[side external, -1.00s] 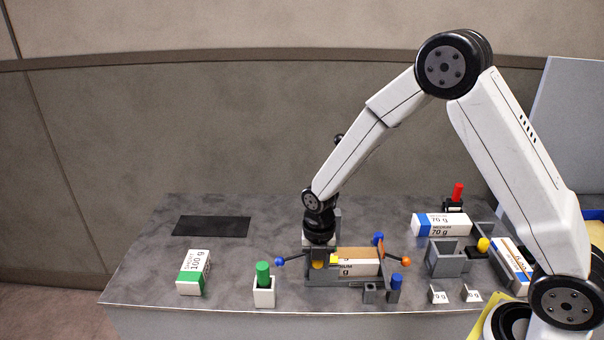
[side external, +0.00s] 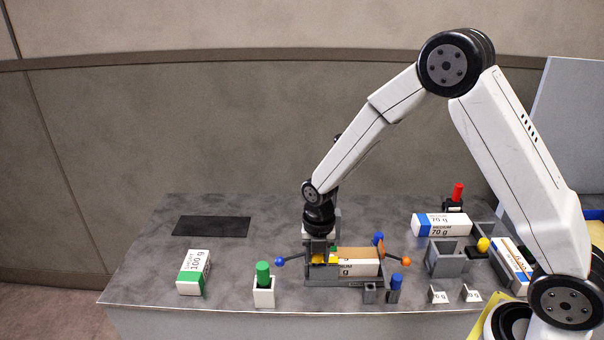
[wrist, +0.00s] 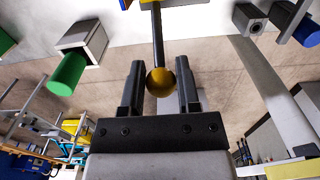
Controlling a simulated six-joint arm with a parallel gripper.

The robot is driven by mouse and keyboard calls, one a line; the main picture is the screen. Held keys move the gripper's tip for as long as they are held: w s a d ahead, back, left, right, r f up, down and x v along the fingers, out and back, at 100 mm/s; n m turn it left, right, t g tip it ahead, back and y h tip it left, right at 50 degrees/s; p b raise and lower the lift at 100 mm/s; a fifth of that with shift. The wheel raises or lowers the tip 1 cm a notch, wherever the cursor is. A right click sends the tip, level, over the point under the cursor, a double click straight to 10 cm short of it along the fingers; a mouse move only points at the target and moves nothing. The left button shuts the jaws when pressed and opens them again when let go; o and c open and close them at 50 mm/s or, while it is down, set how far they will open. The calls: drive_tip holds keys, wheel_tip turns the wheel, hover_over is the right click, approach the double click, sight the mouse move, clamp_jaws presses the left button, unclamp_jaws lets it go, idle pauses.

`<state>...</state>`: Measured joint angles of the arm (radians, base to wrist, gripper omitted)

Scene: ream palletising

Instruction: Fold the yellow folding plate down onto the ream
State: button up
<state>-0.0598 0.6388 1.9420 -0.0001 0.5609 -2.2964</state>
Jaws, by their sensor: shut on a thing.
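The yellow folding plate (side external: 332,258) shows as a small yellow patch at the left end of the ream in the grey fixture (side external: 345,284). The ream (side external: 358,268) is white with a brown top and lies in the fixture. My gripper (wrist: 160,78) is shut on a yellow ball knob (wrist: 160,84) at the end of a dark rod. The rod runs up to the top edge of the wrist view, where a bit of yellow shows. In the side view my gripper (side external: 318,254) points down over the fixture's left end and hides part of the plate.
Rods with a blue ball (side external: 279,261) and an orange ball (side external: 406,261) stick out from the fixture. A green-capped holder (side external: 263,290) and a green-and-white ream (side external: 194,272) stand to the left. A blue-banded ream (side external: 440,225) and grey holder (side external: 446,260) are to the right.

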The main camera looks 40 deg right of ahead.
drive_tip(key=shift+w+d+r, duration=0.2)
drive_tip(key=shift+w+d, duration=0.05)
drive_tip(key=shift+w, duration=0.05)
drive_tip(key=shift+w+d, duration=0.15)
idle(0.3)
drive_tip(key=o, duration=1.3)
drive_tip(key=shift+c, duration=0.2)
drive_tip(key=shift+r, duration=0.2)
drive_tip(key=shift+r, duration=3.35)
